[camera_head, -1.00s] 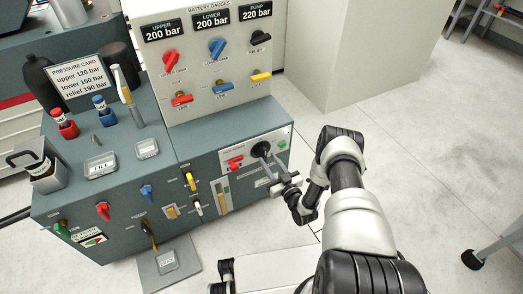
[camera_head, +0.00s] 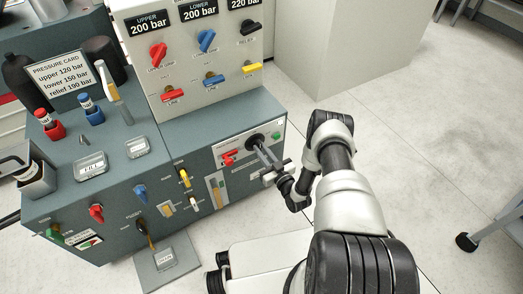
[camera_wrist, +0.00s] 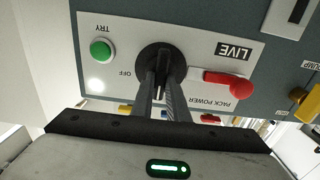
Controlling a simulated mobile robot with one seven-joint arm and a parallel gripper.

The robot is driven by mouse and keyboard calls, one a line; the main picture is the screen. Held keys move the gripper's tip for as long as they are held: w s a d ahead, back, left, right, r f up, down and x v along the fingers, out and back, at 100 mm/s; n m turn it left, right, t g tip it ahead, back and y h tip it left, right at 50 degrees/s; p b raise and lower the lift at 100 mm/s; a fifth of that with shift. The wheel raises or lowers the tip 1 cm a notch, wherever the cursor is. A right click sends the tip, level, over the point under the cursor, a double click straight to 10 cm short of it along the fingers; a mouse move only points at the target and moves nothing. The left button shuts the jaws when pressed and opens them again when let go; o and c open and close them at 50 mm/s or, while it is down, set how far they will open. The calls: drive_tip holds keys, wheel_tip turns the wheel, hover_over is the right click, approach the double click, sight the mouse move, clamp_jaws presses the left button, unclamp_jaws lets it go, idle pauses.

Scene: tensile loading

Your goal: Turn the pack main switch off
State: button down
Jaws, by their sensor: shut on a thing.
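A black round switch (camera_head: 256,140) sits on a pale plate (camera_wrist: 205,50) on the cabinet's front, with "OFF" printed beside it. In the wrist view the switch (camera_wrist: 154,58) is directly ahead of my gripper (camera_wrist: 164,82). My gripper's two fingers are shut on the switch's middle part, which they largely hide. Its turn angle is hard to read. A red lever (camera_wrist: 228,84) on the same plate stands by the words "PACK POWER", with a "LIVE" label (camera_wrist: 234,50) nearby. It also shows in the head view (camera_head: 229,157).
A green "TRY" button (camera_wrist: 101,51) is close beside the switch. A yellow handle (camera_head: 184,177) and a slotted strip (camera_head: 216,191) are on the cabinet face to the left.

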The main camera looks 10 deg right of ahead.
drive_tip(key=shift+m, duration=0.3)
drive_tip(key=m, duration=0.4)
drive_tip(key=shift+d+m, duration=0.15)
drive_tip(key=shift+m, duration=0.15)
drive_tip(key=shift+w+d+f+m, duration=0.1)
drive_tip(key=shift+f+m, duration=0.05)
drive_tip(key=shift+m, duration=1.95)
drive_tip(key=shift+f+m, duration=0.1)
drive_tip(key=shift+m, duration=2)
drive_tip(key=shift+w+d+f+m, duration=0.1)
drive_tip(key=shift+f+m, duration=0.05)
drive_tip(key=shift+m, duration=1.95)
drive_tip(key=c, duration=1.7)
unclamp_jaws()
drive_tip(key=shift+a, duration=0.1)
